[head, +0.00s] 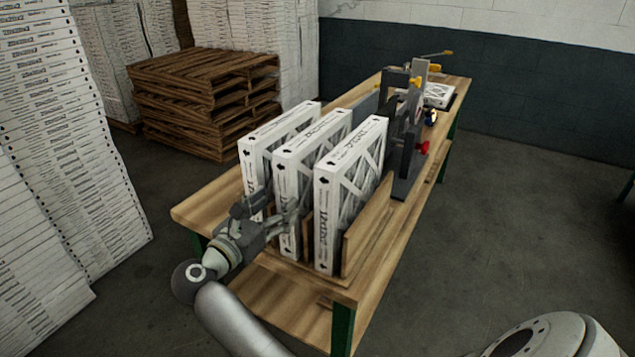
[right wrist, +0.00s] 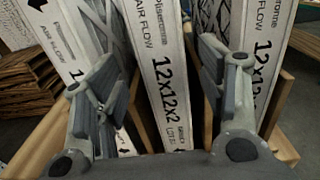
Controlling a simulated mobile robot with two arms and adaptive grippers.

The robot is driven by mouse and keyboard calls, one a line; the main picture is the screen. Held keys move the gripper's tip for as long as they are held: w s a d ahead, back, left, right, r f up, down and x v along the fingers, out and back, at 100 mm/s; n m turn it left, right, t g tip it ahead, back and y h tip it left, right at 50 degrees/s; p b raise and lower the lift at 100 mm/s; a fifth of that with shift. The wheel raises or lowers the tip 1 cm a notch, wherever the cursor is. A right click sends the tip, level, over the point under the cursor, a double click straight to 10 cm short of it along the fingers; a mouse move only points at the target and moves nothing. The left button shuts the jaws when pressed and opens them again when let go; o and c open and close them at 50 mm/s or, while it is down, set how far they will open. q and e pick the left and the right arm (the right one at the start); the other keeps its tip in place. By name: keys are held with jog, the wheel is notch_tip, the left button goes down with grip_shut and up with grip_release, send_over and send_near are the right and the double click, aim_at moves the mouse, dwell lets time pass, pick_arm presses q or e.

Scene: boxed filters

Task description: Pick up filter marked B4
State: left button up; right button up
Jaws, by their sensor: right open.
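Three white boxed filters stand upright side by side in a wooden rack on the bench: a left filter (head: 253,166), a middle filter (head: 289,180) and a right filter (head: 324,215). No B4 mark is readable on any of them. My right gripper (head: 268,214) is open at the near edge of the middle filter. In the right wrist view, its fingers stand on either side of the middle filter's printed edge (right wrist: 163,75), with the right finger between it and the right filter (right wrist: 265,50). Contact cannot be told. My left gripper is out of view.
The wooden bench (head: 200,205) carries the rack (head: 362,240). Behind the filters stands a grey fixture with red and yellow handles (head: 408,145), and a flat white filter (head: 438,95) lies at the far end. Wooden pallets (head: 200,95) and tall box stacks (head: 60,150) stand left. Floor to the right is clear.

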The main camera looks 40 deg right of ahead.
aim_at(283, 196)
jog(key=shift+w+d+r+p, duration=0.15)
jog(key=shift+d+r+p, duration=0.15)
jog(key=shift+d, duration=0.15)
jog(key=p+x, duration=0.1)
jog(key=x, duration=0.2)
jog(key=shift+w+d+f, duration=0.1)
jog(key=shift+d+f, duration=0.05)
jog(key=shift+d, duration=0.2)
jog(key=shift+w+d+f, duration=0.1)
jog(key=shift+w+d, duration=0.05)
jog(key=shift+d, duration=0.1)
jog(key=shift+w+d+r+p, duration=0.2)
jog(key=shift+d+p, duration=0.25)
jog(key=shift+p, duration=0.3)
jog(key=p+x, duration=0.2)
jog(key=x, duration=0.2)
jog(key=shift+s, duration=0.1)
jog(key=shift+d+f, duration=0.15)
jog(key=shift+d, duration=0.05)
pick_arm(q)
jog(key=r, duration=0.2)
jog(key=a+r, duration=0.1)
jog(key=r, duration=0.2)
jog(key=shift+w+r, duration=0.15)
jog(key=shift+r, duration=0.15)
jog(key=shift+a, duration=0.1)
pick_arm(e)
jog(key=shift+a, duration=0.1)
jog(key=shift+c, duration=0.5)
